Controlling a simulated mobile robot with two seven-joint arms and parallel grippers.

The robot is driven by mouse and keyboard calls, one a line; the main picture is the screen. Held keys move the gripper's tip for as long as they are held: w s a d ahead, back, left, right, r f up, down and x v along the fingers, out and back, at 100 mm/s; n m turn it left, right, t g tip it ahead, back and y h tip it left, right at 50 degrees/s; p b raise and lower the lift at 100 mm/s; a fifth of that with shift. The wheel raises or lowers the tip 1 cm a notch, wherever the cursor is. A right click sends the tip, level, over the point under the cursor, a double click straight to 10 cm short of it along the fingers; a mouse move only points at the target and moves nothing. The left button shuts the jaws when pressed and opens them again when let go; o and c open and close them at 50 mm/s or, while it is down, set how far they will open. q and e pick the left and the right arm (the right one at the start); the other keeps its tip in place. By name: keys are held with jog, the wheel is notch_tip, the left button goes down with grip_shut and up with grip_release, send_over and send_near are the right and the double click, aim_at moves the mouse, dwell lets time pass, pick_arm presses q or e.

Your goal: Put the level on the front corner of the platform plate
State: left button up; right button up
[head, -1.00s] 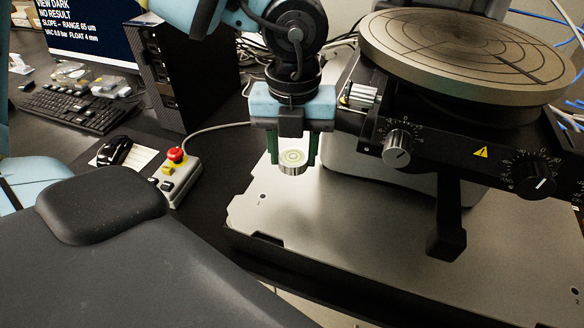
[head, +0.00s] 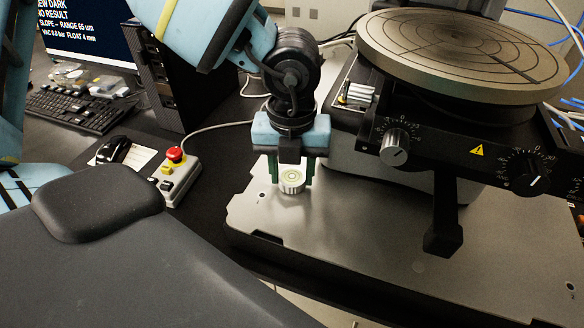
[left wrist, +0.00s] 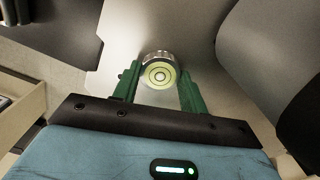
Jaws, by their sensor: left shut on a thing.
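The level is a small round silver disc with a pale green bull's-eye top (head: 292,181). It also shows in the left wrist view (left wrist: 159,74). My left gripper (head: 291,173), with green fingers, is shut on the level. The level looks upright and is at or just above the platform plate (head: 345,225), near its left front corner. I cannot tell whether it touches the plate. The plate is a broad pale metal sheet with a dark front edge. My right gripper is not in view.
The stylus profiler's round stage (head: 460,50) and its black front bar with knobs (head: 394,147) stand right of my gripper. A black post (head: 443,220) hangs over the plate. A control box with a red button (head: 176,170) lies left. The plate's front middle is clear.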

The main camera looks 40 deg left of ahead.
aim_at(292, 177)
pick_arm(q)
jog(key=shift+f, duration=0.25)
jog(key=o, duration=1.4)
jog(key=shift+r, duration=0.1)
jog(key=shift+c, duration=0.2)
notch_tip(292, 177, up, 12)
jog(key=shift+r, duration=0.15)
